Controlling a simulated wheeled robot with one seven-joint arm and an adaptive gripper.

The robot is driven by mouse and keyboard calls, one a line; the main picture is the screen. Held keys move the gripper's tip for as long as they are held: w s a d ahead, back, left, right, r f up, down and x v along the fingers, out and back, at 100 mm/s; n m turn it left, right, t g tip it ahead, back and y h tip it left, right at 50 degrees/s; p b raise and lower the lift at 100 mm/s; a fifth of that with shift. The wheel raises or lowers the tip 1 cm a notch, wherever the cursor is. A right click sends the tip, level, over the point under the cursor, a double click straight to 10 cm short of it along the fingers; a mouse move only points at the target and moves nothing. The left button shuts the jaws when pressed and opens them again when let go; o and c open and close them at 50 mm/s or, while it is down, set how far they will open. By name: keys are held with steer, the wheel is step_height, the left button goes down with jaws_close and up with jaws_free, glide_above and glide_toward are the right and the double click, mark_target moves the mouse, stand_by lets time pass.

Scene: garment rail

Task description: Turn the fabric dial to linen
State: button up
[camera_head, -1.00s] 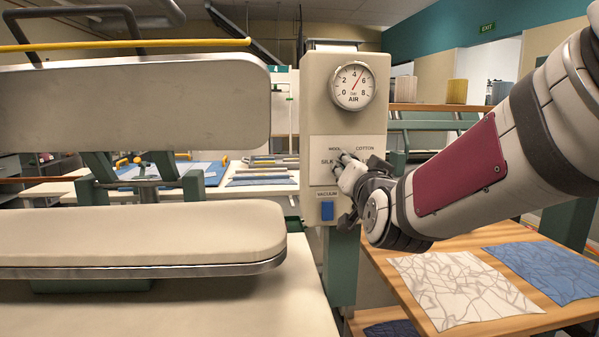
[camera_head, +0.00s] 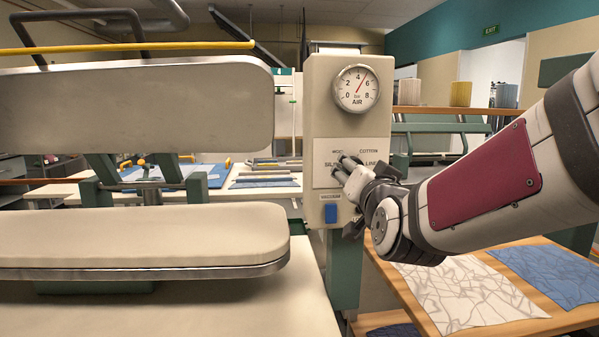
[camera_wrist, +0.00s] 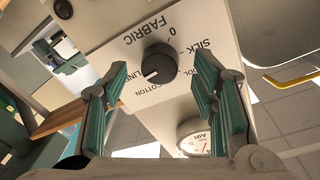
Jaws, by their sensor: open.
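The fabric dial (camera_wrist: 158,62) is a dark round knob on a white label plate (camera_wrist: 120,50), seen in the wrist view. Its white mark points down and left, towards the side with COTTON and LINEN; I cannot tell exactly which word it meets. SILK, WOOL and 0 stand on other sides. My gripper (camera_wrist: 161,66) is open, with one green-padded finger on either side of the dial and gaps to both. In the head view my gripper (camera_head: 346,164) is in front of the label plate (camera_head: 328,180) and hides the dial.
An air gauge (camera_head: 356,88) sits above the plate, and a blue vacuum switch (camera_head: 331,213) below it. A wooden table (camera_head: 520,256) with fabric swatches (camera_head: 468,290) is at right.

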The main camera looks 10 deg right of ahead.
steer(key=s, duration=0.5)
steer(key=shift+s+a+f, duration=0.1)
steer(key=shift+s+a, duration=0.15)
steer(key=shift+s, duration=0.1)
steer(key=s+a+f+n+g+y, duration=0.2)
steer(key=s+f+n+g, duration=0.2)
steer(key=s+f+g, duration=0.65)
steer(key=s+d+f+n+g, duration=0.1)
steer(key=s+d+f+g, duration=0.2)
steer(key=s, duration=0.9)
steer(key=s+d+f+n+g, duration=0.1)
steer(key=s+f+g, duration=0.3)
steer(key=s, duration=0.8)
step_height(320, 180, up, 20)
steer(key=w+t+p, duration=0.1)
steer(key=t+p, duration=0.2)
steer(key=p, duration=1.5)
steer(key=shift+a+f+n, duration=0.15)
steer(key=shift+a+n, duration=0.15)
steer(key=shift+t, duration=0.25)
